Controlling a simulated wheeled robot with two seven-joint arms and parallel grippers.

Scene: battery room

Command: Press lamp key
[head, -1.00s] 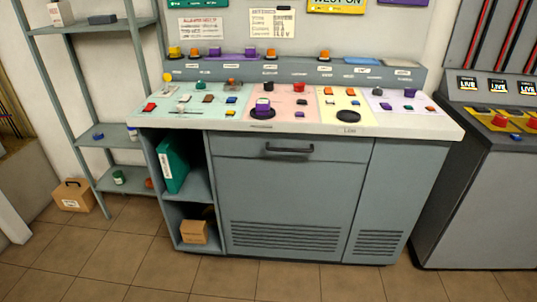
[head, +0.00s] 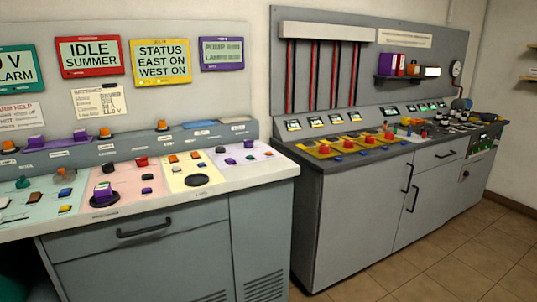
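The control desk (head: 200,209) stands at the left in the head view, with coloured panels of small keys and knobs. Its pink panel (head: 127,178) holds a red key, purple keys and a round black base. Its lilac panel (head: 262,155) at the right end holds several small purple and dark keys. The small labels are too blurred to read, so I cannot tell which key is the lamp key. A purple wall display (head: 222,53) has two lines of text that seem to name pump and lamps. Neither gripper is in view.
A second grey console (head: 365,205) with yellow-based red buttons (head: 324,149) and small lit displays stands to the right, past a narrow gap. Wall displays read "IDLE SUMMER" (head: 89,57) and "STATUS EAST ON WEST ON" (head: 160,61). The tiled floor (head: 450,260) at front right is clear.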

